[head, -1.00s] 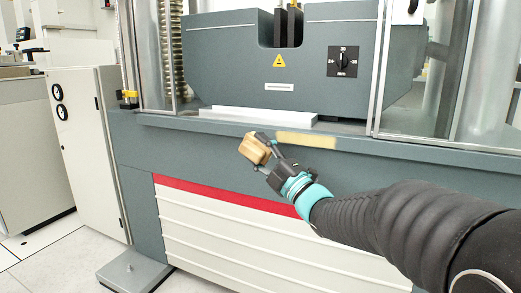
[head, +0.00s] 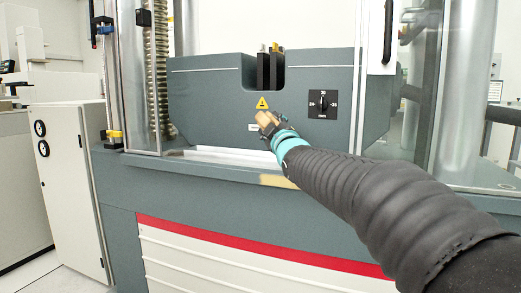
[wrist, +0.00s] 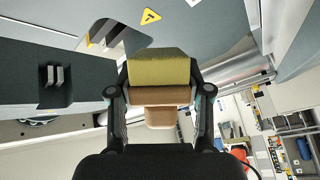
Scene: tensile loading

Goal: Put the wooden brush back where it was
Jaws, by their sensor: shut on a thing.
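The wooden brush (wrist: 160,95) is between the two fingers of my gripper (wrist: 160,92) in the wrist view, its yellowish face turned away from the palm. In the head view the brush (head: 267,119) shows as a small tan block at the tip of my gripper (head: 275,124). My gripper is shut on it and holds it up in front of the grey machine (head: 205,100), just below the yellow warning triangle. A pale white plate (head: 225,156) lies on the machine's ledge, partly hidden by my arm. A yellowish strip (head: 277,181) marks the front edge.
Clear door panels with metal frames (head: 369,80) stand on both sides of the opening. A black dial (head: 323,105) is on the machine's face right of my gripper. A white cabinet (head: 68,185) stands at the left. The ledge (head: 140,160) left of the plate looks clear.

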